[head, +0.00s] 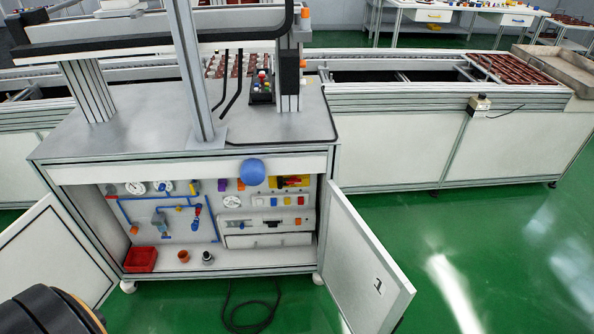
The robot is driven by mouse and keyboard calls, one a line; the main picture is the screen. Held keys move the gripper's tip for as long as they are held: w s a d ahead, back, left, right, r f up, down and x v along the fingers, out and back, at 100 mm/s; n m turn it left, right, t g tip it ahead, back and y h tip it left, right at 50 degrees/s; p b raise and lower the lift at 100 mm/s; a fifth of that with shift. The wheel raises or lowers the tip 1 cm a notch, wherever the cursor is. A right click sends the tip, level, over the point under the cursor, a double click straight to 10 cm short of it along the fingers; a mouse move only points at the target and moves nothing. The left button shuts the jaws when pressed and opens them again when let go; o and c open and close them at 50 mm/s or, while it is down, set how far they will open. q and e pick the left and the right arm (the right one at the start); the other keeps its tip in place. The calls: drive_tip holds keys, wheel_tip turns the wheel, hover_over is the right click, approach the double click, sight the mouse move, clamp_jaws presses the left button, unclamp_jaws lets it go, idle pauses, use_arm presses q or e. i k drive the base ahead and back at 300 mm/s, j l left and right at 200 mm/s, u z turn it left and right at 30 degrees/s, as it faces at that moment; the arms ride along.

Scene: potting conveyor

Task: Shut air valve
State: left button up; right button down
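The open cabinet under the machine table holds a pneumatic panel with blue air lines (213,222). A small valve-like fitting with a blue and red part (197,211) sits on these lines. A yellow and blue fitting (193,188) sits above it. I cannot tell for certain which one is the air valve, or how its handle is turned. Round white gauges (135,187) are at the panel's upper left. Neither of my grippers is in view; a dark rounded part of my own body shows at the lower left.
The left cabinet door (52,262) and right cabinet door (362,262) stand open. A blue ball (252,172) shows before the cabinet's top edge. A red bin (140,259) is on the cabinet floor. A black cable (250,318) lies on the green floor. Floor at right is clear.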

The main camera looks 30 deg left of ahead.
sight(193, 191)
drive_tip(key=u, duration=0.95)
drive_tip(key=i+l+u, duration=0.1)
drive_tip(key=l, duration=0.2)
